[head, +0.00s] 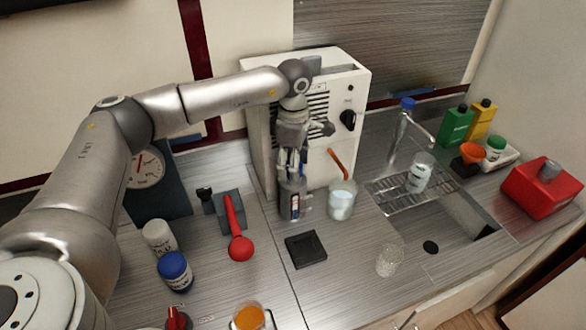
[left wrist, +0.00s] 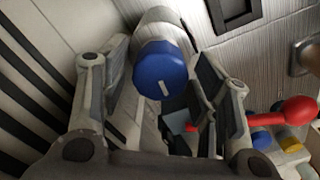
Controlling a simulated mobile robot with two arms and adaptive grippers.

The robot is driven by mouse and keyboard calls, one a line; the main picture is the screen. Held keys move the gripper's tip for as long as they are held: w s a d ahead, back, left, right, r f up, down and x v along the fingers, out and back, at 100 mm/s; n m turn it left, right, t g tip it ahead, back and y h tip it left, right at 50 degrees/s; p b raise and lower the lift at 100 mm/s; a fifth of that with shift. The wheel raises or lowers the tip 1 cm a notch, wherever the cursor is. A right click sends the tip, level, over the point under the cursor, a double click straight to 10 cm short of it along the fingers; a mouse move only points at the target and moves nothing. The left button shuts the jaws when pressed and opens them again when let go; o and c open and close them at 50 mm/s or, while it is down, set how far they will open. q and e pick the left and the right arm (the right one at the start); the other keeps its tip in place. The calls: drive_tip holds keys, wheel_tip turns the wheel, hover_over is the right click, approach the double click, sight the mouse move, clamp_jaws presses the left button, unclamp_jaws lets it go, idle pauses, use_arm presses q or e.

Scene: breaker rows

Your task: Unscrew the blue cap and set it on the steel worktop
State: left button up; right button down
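A dark grey bottle (head: 293,205) with a small label stands upright on the steel worktop (head: 330,265), in front of the white machine. My left gripper (head: 291,172) points down over its top, which it hides in the head view. In the left wrist view a round blue cap (left wrist: 161,69) with a short white mark sits at the end of a pale grey body. The left gripper's fingers (left wrist: 160,85) stand on both sides of the cap, with gaps that look clear. The gripper looks open. My right gripper is in neither view.
A beaker (head: 342,200) stands close to the bottle's right. A black square pad (head: 306,249) lies in front. A red-ended tool (head: 240,248), a white jar (head: 160,238) and a blue-lidded jar (head: 175,272) are at left. The sink (head: 440,215) is at right.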

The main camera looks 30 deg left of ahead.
use_arm(q)
drive_tip(key=m+b, duration=0.1)
drive_tip(key=m, duration=0.2)
drive_tip(key=shift+f+m, duration=0.1)
drive_tip(key=shift+m, duration=0.3)
drive_tip(key=m+b, duration=0.1)
drive_tip(key=m, duration=0.4)
drive_tip(key=shift+m, duration=0.3)
drive_tip(key=m+b, duration=0.1)
drive_tip(key=m, duration=0.8)
drive_tip(key=shift+b, duration=0.35)
drive_tip(key=c, duration=0.9)
drive_tip(key=shift+n, duration=1.3)
